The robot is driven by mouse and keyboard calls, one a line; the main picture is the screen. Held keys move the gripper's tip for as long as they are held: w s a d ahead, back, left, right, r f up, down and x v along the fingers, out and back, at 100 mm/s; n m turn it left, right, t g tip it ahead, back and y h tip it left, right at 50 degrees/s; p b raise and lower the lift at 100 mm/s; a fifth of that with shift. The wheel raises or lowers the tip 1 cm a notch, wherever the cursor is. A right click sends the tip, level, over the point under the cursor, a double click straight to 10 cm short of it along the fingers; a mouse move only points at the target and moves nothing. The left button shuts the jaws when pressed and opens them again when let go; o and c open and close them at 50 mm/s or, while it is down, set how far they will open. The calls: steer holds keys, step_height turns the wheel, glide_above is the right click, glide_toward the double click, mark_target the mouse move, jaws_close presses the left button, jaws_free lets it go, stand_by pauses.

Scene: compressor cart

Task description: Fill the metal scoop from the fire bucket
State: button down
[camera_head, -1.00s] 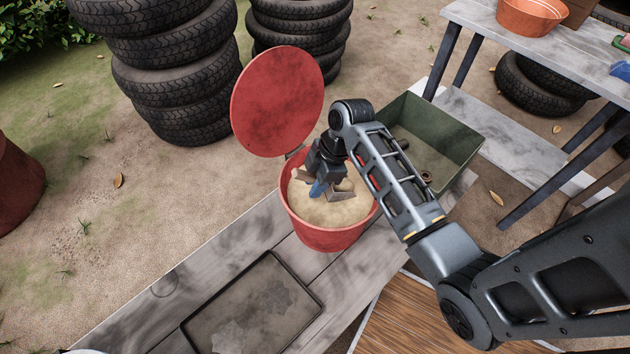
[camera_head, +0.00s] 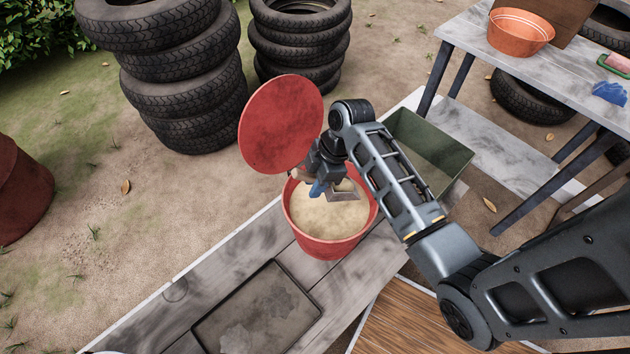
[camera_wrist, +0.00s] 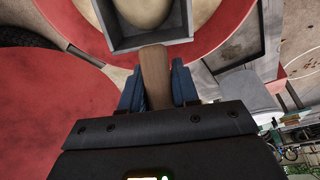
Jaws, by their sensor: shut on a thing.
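The red fire bucket (camera_head: 328,249) stands on the grey wooden bench, its round red lid (camera_head: 281,122) tipped up behind it. Pale sand (camera_head: 318,218) fills much of it. My gripper (camera_head: 318,188), with blue fingers, is over the bucket's mouth. In the wrist view my gripper (camera_wrist: 157,88) is shut on the wooden handle of the metal scoop (camera_wrist: 154,40). The grey scoop pan also shows in the head view (camera_head: 350,194), over the sand. A rounded beige heap (camera_wrist: 142,12) shows within the pan's walls. Whether the pan touches the sand below is unclear.
A dark shallow tray (camera_head: 205,322) lies on the bench (camera_head: 175,291) in front of the bucket. A green open box (camera_head: 455,172) stands close behind right. Stacked tires (camera_head: 185,95) stand behind. A table (camera_head: 470,38) with an orange basin (camera_head: 520,32) is at the right.

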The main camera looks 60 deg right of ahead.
mark_target(311, 175)
steer(key=shift+r+p, duration=1.95)
steer(key=shift+r, duration=0.3)
steer(key=shift+w+a, duration=0.1)
steer(key=shift+w+a+f, duration=0.1)
steer(key=shift+w+a, duration=0.1)
steer(key=w+a+m+h, duration=0.1)
steer(key=w+a+m, duration=0.3)
steer(key=a, duration=0.4)
steer(key=w+a+r+m+t+h+b, duration=0.1)
steer(key=w+a+m, duration=0.4)
steer(key=w+a, duration=0.1)
steer(key=shift+w+a+r+h+b, duration=0.3)
steer(key=shift+w+a+h, duration=0.1)
steer(key=shift+a, duration=0.45)
